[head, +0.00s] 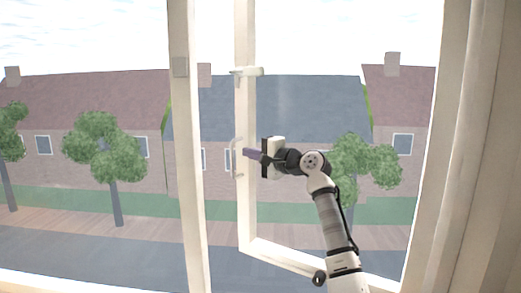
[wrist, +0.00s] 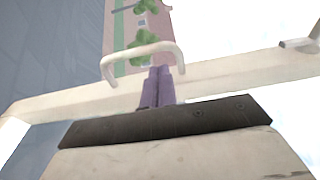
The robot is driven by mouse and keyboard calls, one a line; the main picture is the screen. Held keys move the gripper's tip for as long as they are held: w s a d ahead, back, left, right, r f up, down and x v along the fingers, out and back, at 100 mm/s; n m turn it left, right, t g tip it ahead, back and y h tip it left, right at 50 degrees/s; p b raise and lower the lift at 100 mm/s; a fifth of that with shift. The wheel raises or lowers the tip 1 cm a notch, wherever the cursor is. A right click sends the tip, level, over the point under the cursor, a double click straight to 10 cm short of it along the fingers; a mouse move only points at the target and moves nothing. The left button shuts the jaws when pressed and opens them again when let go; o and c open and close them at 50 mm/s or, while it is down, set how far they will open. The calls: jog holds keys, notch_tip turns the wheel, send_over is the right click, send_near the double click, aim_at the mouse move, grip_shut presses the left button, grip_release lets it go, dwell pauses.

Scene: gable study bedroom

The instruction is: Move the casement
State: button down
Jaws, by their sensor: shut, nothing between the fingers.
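The casement (head: 246,110) is a cream-framed window sash. It stands ajar, with its free edge angled away from the fixed post (head: 187,150) and a gap between them. On its stile is a pale bow handle (head: 236,157), which also shows in the wrist view (wrist: 142,50). A lever catch (head: 250,71) sits higher on the same stile. My gripper (head: 247,153) is shut and empty, its purple fingers just right of the handle in the head view.
The fixed window frame (head: 187,220) stands left of the casement. A pale curtain (head: 477,150) hangs at the right. The casement's bottom rail (head: 280,258) runs behind my arm. Outside are houses, trees and a street.

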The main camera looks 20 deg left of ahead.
jog(key=shift+p+x, duration=0.65)
jog(key=shift+x, duration=1.35)
jog(key=s+g+b, duration=0.1)
jog(key=s, duration=0.2)
jog(key=s+n+g, duration=0.1)
jog(key=s, duration=0.2)
jog(key=shift+s+d+y+b, duration=0.1)
jog(key=shift+s+y+b, duration=0.05)
jog(key=shift+y+b, duration=0.2)
jog(key=shift+d, duration=0.1)
